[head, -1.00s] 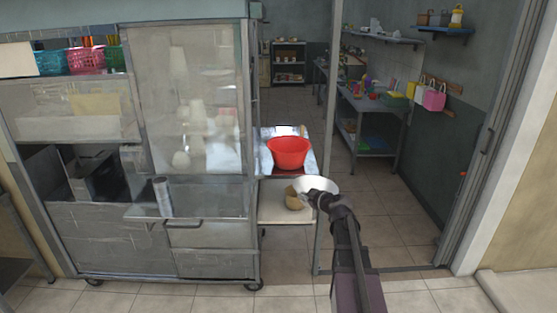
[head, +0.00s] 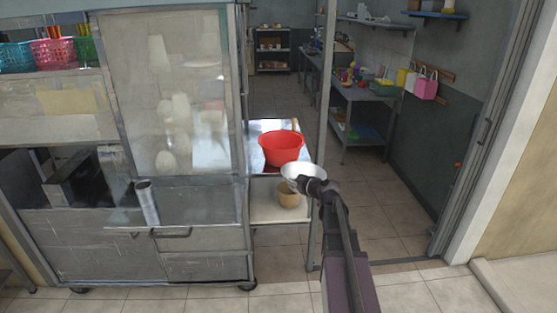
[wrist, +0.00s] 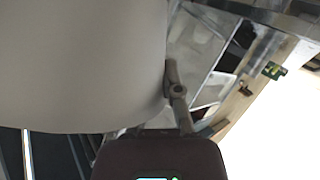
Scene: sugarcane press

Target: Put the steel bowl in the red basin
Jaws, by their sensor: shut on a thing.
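The steel bowl (head: 301,172) is pale and shiny and is held in the air by my gripper (head: 309,184). In the wrist view a large smooth grey surface, the bowl (wrist: 80,65), fills the left half and hides much of the gripper (wrist: 172,100). The red basin (head: 281,147) sits on the upper shelf of a small steel stand, just behind and to the left of the bowl in the head view. The bowl overlaps the front of the stand in the picture; I cannot tell its exact height over the shelf.
A brown pot (head: 289,195) sits on the stand's lower shelf (head: 268,212). A glass-fronted cart (head: 170,100) stands close on the left. A thin upright post (head: 325,110) rises just right of the bowl. The floor to the right is open.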

